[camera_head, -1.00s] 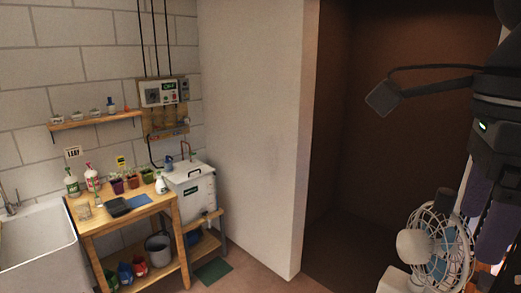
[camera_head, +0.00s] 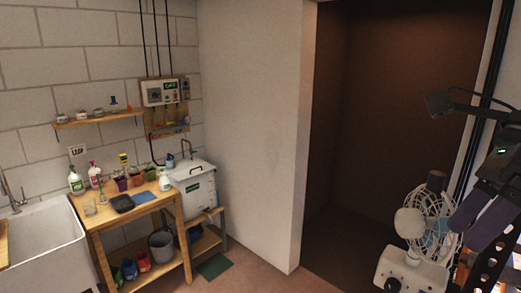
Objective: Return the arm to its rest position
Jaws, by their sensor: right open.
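My right gripper (camera_head: 474,231) is at the right edge of the head view. It is dark with two bluish-purple fingers that point down and to the left. The fingers are apart and nothing shows between them. It overlaps the right side of the white fan in the picture; I cannot tell whether they touch. Part of my right arm is cut off by the frame edge. My left gripper is not in view.
The white fan (camera_head: 409,222) stands at the lower right. A wooden bench (camera_head: 137,211) with pots and bottles stands at the left, between a white sink (camera_head: 45,232) and a white tank (camera_head: 193,192). A dark doorway opens behind the fan.

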